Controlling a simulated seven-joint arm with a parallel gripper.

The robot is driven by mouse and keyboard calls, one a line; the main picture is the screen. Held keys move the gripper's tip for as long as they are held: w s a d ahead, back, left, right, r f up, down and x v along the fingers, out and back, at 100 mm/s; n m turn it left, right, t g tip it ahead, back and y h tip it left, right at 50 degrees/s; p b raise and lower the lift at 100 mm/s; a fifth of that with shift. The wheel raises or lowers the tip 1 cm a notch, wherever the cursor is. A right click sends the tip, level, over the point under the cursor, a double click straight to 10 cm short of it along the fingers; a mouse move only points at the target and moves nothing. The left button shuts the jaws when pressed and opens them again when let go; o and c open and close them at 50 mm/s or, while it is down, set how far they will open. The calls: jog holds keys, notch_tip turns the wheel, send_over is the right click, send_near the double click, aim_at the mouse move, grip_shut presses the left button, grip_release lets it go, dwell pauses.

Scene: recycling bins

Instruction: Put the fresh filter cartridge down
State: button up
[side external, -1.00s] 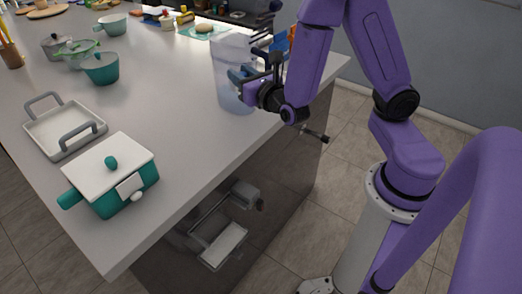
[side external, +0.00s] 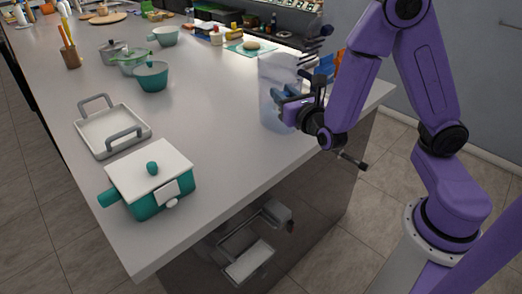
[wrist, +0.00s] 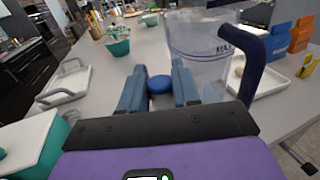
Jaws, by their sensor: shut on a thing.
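My gripper (side external: 284,103) is over the counter near its right edge, beside a clear pitcher (side external: 270,76) in the side view. In the wrist view its two blue fingers are shut on the fresh filter cartridge (wrist: 159,84), of which only a small round blue end shows between the fingertips. The rest of the cartridge is hidden. The clear pitcher (wrist: 194,52), with a dark blue handle, stands upright just beyond and right of the fingers. I cannot tell whether the cartridge touches the counter.
A white tray (wrist: 262,88) and orange (wrist: 279,40) and blue boxes lie right of the pitcher. A white dish with grey handles (side external: 112,127) and a teal pot with a white lid (side external: 150,180) are at the left. The counter (side external: 215,130) between is clear.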

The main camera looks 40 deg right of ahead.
jog(key=w+a+f+m+h, duration=0.1)
jog(key=w+f, duration=0.2)
jog(key=w, duration=0.3)
jog(key=w+a+f+m+g+h, duration=0.1)
jog(key=w+a+f+h, duration=0.1)
jog(key=w, duration=0.5)
jog(key=w+a+f+m+g+h, duration=0.1)
jog(key=w+a+f, duration=0.1)
jog(key=w+f, duration=0.3)
jog(key=shift+w+a+h, duration=0.15)
jog(key=shift+w+h, duration=0.15)
jog(key=shift+w, duration=0.5)
jog(key=shift+f, duration=1.6)
jog(key=shift+f, duration=0.1)
jog(key=o, duration=1)
jog(key=shift+o, duration=0.2)
